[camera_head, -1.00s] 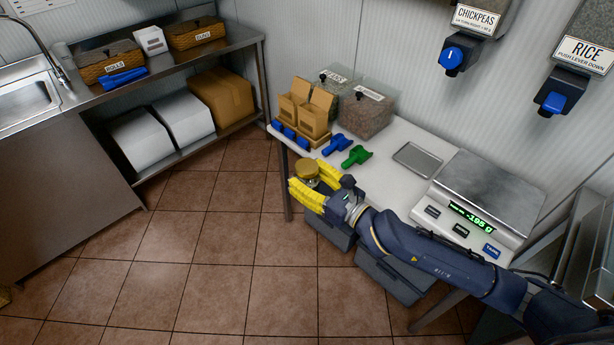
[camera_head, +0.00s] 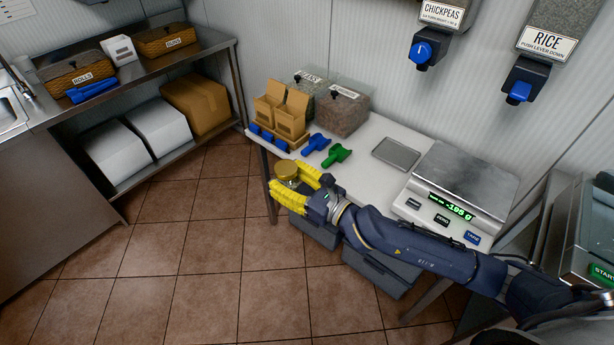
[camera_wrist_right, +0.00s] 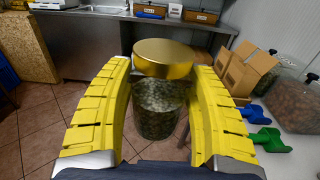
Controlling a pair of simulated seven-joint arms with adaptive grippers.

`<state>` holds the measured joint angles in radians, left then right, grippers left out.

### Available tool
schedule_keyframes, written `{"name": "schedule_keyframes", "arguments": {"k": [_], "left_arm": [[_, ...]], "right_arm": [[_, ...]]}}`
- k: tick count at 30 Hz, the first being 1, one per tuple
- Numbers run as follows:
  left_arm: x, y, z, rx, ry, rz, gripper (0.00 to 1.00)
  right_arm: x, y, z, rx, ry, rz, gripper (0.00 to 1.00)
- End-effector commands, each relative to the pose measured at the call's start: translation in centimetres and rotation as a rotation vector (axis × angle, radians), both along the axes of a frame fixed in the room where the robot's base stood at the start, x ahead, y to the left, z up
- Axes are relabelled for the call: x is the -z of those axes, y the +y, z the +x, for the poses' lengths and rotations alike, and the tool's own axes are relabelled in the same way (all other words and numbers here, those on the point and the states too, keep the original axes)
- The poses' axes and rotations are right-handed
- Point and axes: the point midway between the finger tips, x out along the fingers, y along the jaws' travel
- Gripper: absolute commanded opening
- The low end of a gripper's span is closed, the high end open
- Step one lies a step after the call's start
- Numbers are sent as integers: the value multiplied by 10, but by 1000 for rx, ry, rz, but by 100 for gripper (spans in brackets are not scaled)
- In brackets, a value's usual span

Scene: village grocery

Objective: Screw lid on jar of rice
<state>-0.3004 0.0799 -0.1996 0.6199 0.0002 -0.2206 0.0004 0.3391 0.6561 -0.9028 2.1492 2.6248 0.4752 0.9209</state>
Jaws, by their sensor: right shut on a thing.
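My right gripper (camera_head: 287,181) has yellow ribbed fingers and is shut on a jar with a gold lid (camera_head: 287,169), held upright beside the front left corner of the table. In the right wrist view the fingers (camera_wrist_right: 162,78) stand on both sides of the jar. The jar body (camera_wrist_right: 157,112) is see-through with speckled grey-green contents. I cannot tell whether the lid is screwed tight. My left gripper is not in view.
The white table (camera_head: 365,177) bears a scale (camera_head: 462,185), a metal tray (camera_head: 396,153), blue (camera_head: 315,143) and green scoops (camera_head: 337,154), open cardboard boxes (camera_head: 291,115) and clear bins (camera_head: 343,108). Dispensers hang on the wall. The tiled floor (camera_head: 205,240) at left is clear.

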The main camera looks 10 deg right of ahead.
Motion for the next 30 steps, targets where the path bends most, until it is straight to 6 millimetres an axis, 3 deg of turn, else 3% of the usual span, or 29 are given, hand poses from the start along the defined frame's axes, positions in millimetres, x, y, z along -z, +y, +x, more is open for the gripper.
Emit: {"name": "schedule_keyframes", "arguments": {"k": [6, 11, 17, 21, 25, 30], "left_arm": [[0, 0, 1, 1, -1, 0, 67], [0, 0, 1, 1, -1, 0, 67], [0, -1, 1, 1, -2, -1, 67], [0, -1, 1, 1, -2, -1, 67], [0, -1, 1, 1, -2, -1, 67], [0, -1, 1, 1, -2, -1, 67]], "right_arm": [[-9, 1, 4, 4, -3, 0, 0], [-32, -18, 36, 92, -1, -1, 0], [-52, -82, 92, 354, 7, 1, 0], [-62, -138, 121, 562, 10, 3, 0], [-68, -194, 138, 760, 12, 3, 0], [-70, -262, 143, 1004, 14, 3, 0]]}}
